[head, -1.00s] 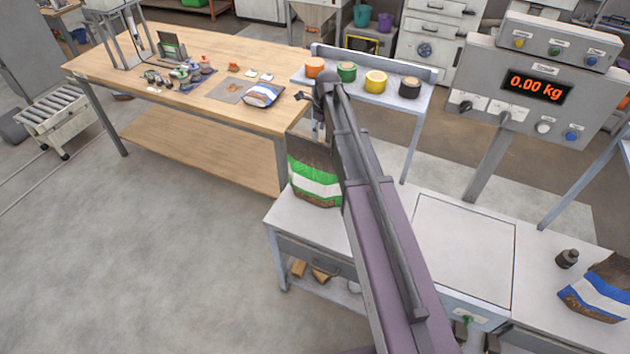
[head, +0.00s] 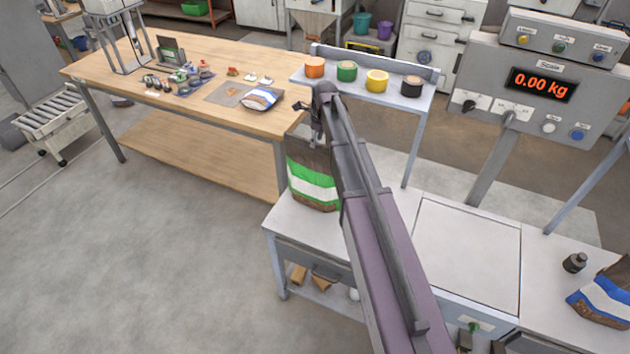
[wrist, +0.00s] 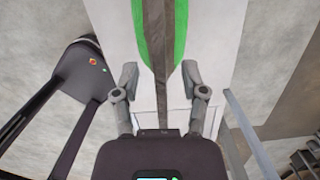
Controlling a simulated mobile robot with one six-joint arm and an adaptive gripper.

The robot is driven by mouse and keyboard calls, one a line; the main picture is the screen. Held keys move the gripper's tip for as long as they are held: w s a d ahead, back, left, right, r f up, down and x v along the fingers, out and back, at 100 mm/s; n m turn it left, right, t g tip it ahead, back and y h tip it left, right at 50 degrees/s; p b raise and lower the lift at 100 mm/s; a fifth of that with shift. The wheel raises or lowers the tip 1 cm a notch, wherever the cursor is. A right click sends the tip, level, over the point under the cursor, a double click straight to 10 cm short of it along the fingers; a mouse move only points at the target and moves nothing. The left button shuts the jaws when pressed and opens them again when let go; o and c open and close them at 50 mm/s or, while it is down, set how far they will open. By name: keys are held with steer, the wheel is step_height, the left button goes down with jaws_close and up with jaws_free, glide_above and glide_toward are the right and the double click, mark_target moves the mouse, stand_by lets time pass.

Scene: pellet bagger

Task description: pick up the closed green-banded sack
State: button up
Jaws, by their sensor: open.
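The green-banded sack (head: 314,183) stands upright on the left end of the white bench, brown with green and white bands. In the wrist view the sack (wrist: 180,40) shows from above as a narrow brown top edge with green on both sides, running between the fingers. My gripper (wrist: 163,82) is open, one finger on each side of the lower end of that edge. I cannot tell whether the fingers touch it. In the head view my gripper (head: 318,130) is at the sack's top, and my arm hides the sack's right side.
A blue-banded sack (head: 604,292) and a small dark weight (head: 574,263) are on the bench at right. The scale display (head: 541,84) reads 0.00 kg. Tape rolls (head: 346,71) stand on a raised shelf behind.

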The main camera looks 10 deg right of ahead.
mark_target(314, 151)
steer(key=shift+w+a+f+b, duration=0.1)
steer(key=shift+a+f+b, duration=0.05)
steer(key=shift+f+b, duration=0.7)
steer(key=shift+w+a+f+b, duration=0.15)
steer(key=shift+a+f+b, duration=0.05)
steer(key=shift+f+b, duration=0.7)
steer(key=shift+w+a+f+b, duration=0.1)
steer(key=shift+a+f+b, duration=0.05)
steer(key=shift+f+b, duration=0.7)
steer(key=shift+f, duration=0.2)
steer(key=shift+c, duration=0.2)
